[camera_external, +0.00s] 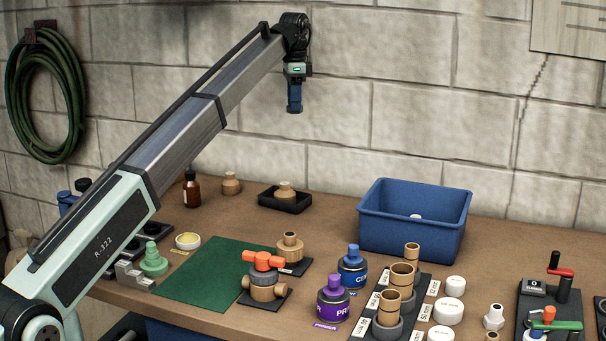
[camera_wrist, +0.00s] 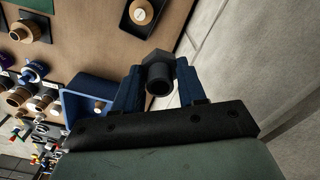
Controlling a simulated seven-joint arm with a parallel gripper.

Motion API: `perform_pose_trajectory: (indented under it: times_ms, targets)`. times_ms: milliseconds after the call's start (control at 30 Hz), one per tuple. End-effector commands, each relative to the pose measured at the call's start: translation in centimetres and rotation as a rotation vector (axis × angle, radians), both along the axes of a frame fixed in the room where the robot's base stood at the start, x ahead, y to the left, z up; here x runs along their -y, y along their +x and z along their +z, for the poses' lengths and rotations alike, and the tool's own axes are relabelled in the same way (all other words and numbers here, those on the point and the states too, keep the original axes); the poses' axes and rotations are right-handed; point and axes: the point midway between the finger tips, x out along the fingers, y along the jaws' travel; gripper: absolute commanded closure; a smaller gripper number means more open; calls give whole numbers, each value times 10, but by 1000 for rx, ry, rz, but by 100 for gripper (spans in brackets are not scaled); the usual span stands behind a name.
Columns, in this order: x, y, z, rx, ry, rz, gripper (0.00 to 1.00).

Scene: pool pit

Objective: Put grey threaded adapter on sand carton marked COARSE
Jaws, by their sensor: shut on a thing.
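My gripper (camera_external: 294,106) is raised high above the back of the bench, in front of the block wall, pointing down. In the wrist view its two blue fingers (camera_wrist: 160,82) are shut on a dark grey adapter (camera_wrist: 158,70) with a hexagonal collar and a round open end. The adapter is held clear of the bench. In the external view it is too hidden by the fingers to make out. I cannot see a sand carton marked COARSE in either view.
A blue bin (camera_external: 412,222) stands at the back right of the bench. A black tray (camera_external: 283,204) with a tan fitting is left of it. A green mat (camera_external: 215,275), paint-like cans (camera_external: 333,300) and tan fittings crowd the front. A green hose (camera_external: 45,95) hangs on the wall.

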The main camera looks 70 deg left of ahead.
Motion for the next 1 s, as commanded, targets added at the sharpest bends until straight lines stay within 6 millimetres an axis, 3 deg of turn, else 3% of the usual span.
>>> perform_pose_trajectory:
  times_ms: [33,200,600,800,1000]
  targets:
    - [-20,-15,0,0,0,31,90]
    - [-77,-65,0,0,0,126,90]
    - [-193,-196,0,0,0,350,90]
    - [-236,-260,0,0,0,449,90]
    - [-260,-300,0,0,0,509,90]
